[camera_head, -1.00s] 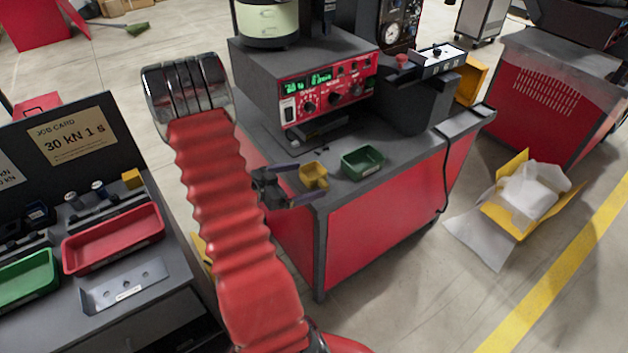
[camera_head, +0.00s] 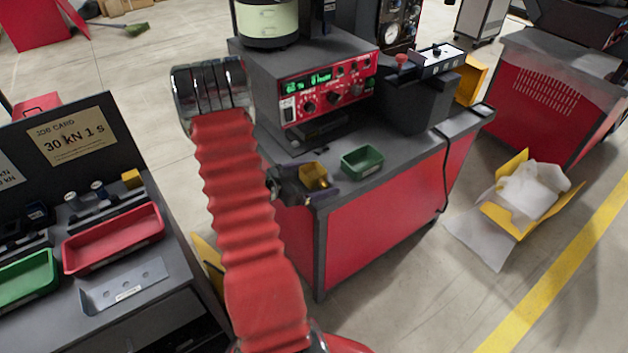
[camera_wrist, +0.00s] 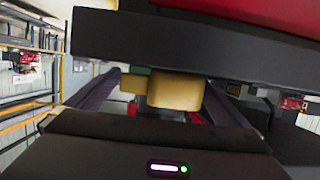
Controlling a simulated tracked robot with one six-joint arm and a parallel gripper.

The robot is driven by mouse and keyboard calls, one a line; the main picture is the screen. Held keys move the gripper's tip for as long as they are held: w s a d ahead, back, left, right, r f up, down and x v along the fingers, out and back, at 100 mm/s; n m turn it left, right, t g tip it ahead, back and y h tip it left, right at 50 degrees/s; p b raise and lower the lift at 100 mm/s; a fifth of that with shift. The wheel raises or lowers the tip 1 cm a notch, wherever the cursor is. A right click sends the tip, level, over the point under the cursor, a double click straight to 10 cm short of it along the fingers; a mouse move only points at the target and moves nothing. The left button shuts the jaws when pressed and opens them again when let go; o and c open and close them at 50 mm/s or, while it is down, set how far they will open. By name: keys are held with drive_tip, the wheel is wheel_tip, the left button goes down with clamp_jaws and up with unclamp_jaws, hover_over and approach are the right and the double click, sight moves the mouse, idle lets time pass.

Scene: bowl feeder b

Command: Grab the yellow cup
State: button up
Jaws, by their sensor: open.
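The yellow cup (camera_head: 313,175) stands on the dark bench top near its front left corner. It also shows in the wrist view (camera_wrist: 176,91), between the two fingers, with a small side part sticking out to the left. My gripper (camera_head: 318,180) is open, with its fingers on either side of the cup. In the wrist view my gripper (camera_wrist: 165,95) shows a finger at the left and one at the right, with the cup between them. I cannot tell whether either finger touches the cup. The cup is partly hidden by the fingers in the head view.
A green tray (camera_head: 362,162) sits just right of the cup on the bench (camera_head: 400,165). A red-fronted control unit (camera_head: 325,90) stands behind. At the left, another bench holds a red tray (camera_head: 113,240). An open yellow box (camera_head: 528,195) lies on the floor at right.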

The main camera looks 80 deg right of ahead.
drive_tip(key=shift+c, duration=0.5)
drive_tip(key=c, duration=0.9)
